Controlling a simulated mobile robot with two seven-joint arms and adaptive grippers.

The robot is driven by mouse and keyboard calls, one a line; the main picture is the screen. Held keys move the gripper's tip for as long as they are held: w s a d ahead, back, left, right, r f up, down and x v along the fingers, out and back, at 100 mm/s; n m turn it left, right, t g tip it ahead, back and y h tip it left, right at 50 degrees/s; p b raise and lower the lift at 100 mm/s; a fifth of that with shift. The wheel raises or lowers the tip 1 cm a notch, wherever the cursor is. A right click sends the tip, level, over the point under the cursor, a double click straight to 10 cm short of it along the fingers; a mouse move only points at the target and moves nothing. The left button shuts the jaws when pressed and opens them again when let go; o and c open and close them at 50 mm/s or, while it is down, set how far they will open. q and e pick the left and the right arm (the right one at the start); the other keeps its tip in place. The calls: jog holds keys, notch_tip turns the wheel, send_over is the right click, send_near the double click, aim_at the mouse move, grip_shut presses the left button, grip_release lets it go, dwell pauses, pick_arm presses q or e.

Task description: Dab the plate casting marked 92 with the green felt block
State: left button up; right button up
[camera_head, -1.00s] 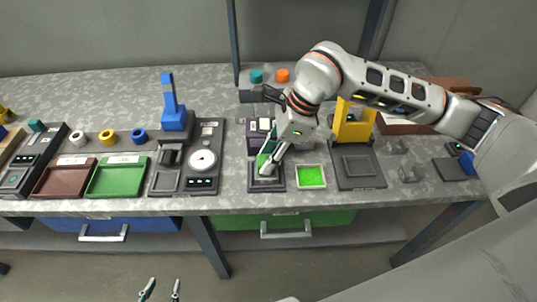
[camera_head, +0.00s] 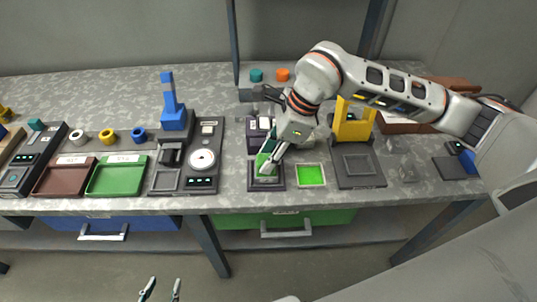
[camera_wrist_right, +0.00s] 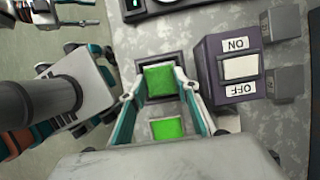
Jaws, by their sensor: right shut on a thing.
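My right gripper (camera_head: 266,166) is shut on the green felt block (camera_wrist_right: 159,82), which shows between its fingertips in the right wrist view. It holds the block over the dark square-framed station (camera_head: 253,185) at the bench front. The block and fingers cover most of what lies inside the frame. I cannot read a 92 there, and I cannot tell whether the block touches a plate casting. My left gripper (camera_head: 161,290) is open and empty, low in front of the bench.
A purple box with an ON/OFF switch (camera_wrist_right: 238,68) stands just behind the framed station. A pale-rimmed bright green pad (camera_head: 311,175) lies to its right, then a yellow press (camera_head: 353,125). A dial unit (camera_head: 203,160), green tray (camera_head: 116,178) and brown tray (camera_head: 65,178) stand left.

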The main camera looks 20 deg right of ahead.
jog(key=shift+s+f, duration=0.1)
jog(key=shift+r+p, duration=1.3)
jog(key=shift+r, duration=0.85)
jog(key=shift+r+p, duration=0.8)
jog(key=shift+r, duration=0.6)
